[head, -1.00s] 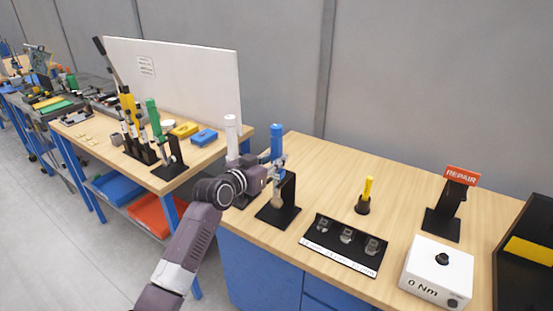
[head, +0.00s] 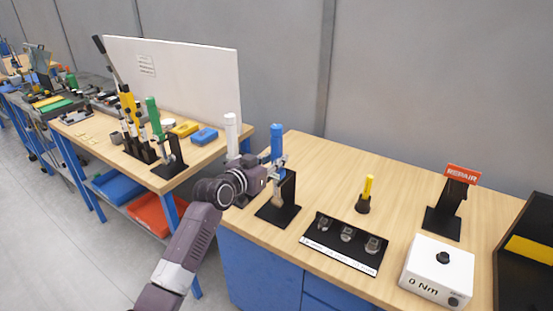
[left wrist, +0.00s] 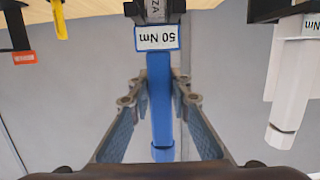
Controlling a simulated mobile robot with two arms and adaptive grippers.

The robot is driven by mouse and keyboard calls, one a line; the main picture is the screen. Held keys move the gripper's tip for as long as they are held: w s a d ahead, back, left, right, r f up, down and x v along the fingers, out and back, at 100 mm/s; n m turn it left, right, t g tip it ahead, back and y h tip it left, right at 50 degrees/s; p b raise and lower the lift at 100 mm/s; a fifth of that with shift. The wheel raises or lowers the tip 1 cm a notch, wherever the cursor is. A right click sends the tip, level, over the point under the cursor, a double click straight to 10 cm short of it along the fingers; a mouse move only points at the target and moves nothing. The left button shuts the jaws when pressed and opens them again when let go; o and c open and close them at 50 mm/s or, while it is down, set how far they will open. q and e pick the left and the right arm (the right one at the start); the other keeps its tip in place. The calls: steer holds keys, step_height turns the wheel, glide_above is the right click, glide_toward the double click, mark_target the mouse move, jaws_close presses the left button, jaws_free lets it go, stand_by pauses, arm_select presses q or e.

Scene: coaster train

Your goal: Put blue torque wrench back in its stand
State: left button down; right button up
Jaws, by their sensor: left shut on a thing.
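The blue torque wrench (head: 277,143) stands upright, handle up, at the black stand (head: 292,192) near the left end of the right bench. My right gripper is not in view.
A white-handled wrench (head: 231,135) stands close left of my gripper. To the right are a black tray of small parts (head: 319,244), a yellow-handled tool (head: 368,187), a white "0 Nm" box (head: 455,265) and a red REPAIR sign (head: 461,174). Bench (head: 325,168) behind the stand is clear.

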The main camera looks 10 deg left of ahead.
arm_select(q)
steer(key=shift+f+b, duration=0.35)
steer(key=shift+b, duration=0.1)
stand_by(0.5)
